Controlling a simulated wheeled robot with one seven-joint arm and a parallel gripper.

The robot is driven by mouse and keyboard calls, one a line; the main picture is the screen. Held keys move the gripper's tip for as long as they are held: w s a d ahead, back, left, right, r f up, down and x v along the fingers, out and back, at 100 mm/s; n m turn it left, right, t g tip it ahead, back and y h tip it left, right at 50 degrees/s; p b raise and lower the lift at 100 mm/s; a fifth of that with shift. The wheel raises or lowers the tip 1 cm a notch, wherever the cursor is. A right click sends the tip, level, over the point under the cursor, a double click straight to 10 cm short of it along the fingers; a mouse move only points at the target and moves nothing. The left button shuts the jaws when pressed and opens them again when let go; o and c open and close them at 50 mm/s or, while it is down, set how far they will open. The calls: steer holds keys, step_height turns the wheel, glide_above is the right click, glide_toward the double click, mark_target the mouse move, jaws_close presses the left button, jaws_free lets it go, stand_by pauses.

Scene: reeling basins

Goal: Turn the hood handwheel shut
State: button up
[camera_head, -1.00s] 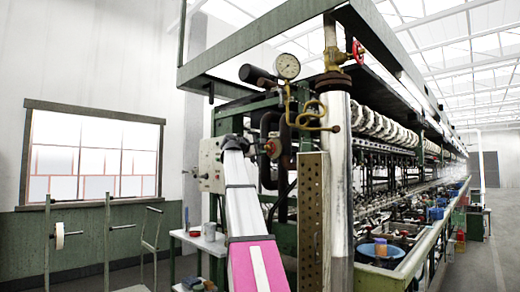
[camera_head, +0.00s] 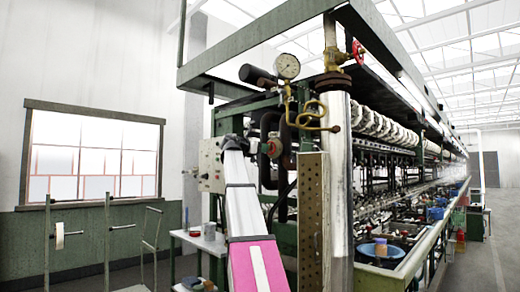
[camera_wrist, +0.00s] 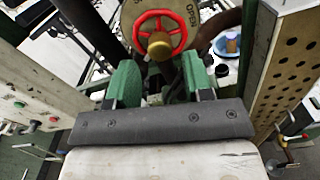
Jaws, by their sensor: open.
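The red handwheel (camera_wrist: 160,35) with a yellow-gold hub is at the top middle of the wrist view. A round plate (camera_wrist: 190,12) behind it carries the word OPEN. My gripper (camera_wrist: 160,82) is open and empty. Its two green fingers stand either side of the picture's middle, just below the wheel in the view. I see no contact with the rim, but the exact gap cannot be judged.
A perforated metal post (camera_wrist: 287,65) stands close on the right, also in the head view (camera_head: 313,215). A control box with buttons (camera_head: 210,166) is close on the left. Another red wheel (camera_head: 358,54) sits high on a pipe valve, near a gauge (camera_head: 287,66).

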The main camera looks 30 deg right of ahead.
steer(key=shift+w+d+n, duration=0.3)
steer(key=shift+d+n, duration=0.3)
steer(key=shift+d, duration=0.15)
steer(key=shift+w+d+n, duration=0.25)
steer(key=shift+d+n, duration=0.35)
steer(key=shift+d, duration=0.1)
steer(key=c, duration=0.8)
steer(key=m, duration=2.5)
steer(key=shift+s, duration=0.1)
steer(key=o, duration=0.8)
